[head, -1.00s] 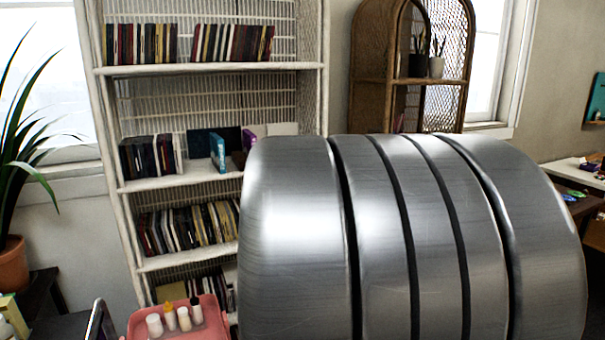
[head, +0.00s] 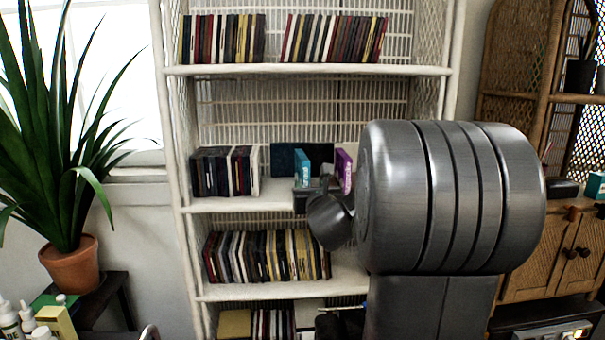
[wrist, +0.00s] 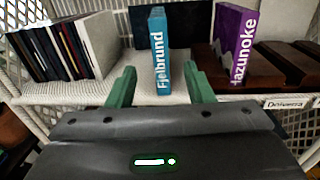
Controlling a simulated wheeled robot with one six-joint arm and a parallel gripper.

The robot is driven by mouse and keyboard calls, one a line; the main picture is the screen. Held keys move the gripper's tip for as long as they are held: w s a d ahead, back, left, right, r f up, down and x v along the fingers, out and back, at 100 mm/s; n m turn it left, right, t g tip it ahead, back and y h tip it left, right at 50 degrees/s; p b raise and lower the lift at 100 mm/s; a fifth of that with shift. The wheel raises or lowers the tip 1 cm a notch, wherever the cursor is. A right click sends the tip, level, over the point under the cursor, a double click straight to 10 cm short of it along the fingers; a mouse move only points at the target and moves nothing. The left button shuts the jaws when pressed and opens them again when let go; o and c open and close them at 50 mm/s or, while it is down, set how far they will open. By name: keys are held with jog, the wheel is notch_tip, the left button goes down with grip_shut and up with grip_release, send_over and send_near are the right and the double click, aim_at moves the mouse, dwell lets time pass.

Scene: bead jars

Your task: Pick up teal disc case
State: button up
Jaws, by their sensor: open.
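The teal disc case (wrist: 161,55) stands upright on a white wicker shelf, with "Fjelbrund" on its spine. In the head view it shows on the second shelf (head: 302,168), partly behind my arm. My gripper (wrist: 160,82) is open, with its two green fingers pointing at the shelf, one to each side of the teal case in the wrist view. In the head view the fingers are hidden or too small to tell.
A purple case (wrist: 236,45) stands right of the teal one, by a dark brown wooden rack (wrist: 275,62). A row of dark cases (wrist: 62,48) stands to the left. A dark panel (wrist: 186,27) is behind. A potted plant (head: 75,270) stands left of the white shelf unit (head: 310,70).

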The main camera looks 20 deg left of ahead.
aim_at(306, 176)
jog(key=p+x, duration=0.1)
jog(key=x, duration=0.5)
jog(key=shift+w+a+f, duration=0.1)
jog(key=shift+w, duration=0.05)
jog(key=shift+w+a+p, duration=0.25)
jog(key=shift+w+p, duration=0.15)
jog(key=shift+p, duration=0.25)
jog(key=shift+p+x, duration=1)
jog(key=shift+x, duration=1.15)
jog(key=shift+c, duration=0.5)
grip_shut()
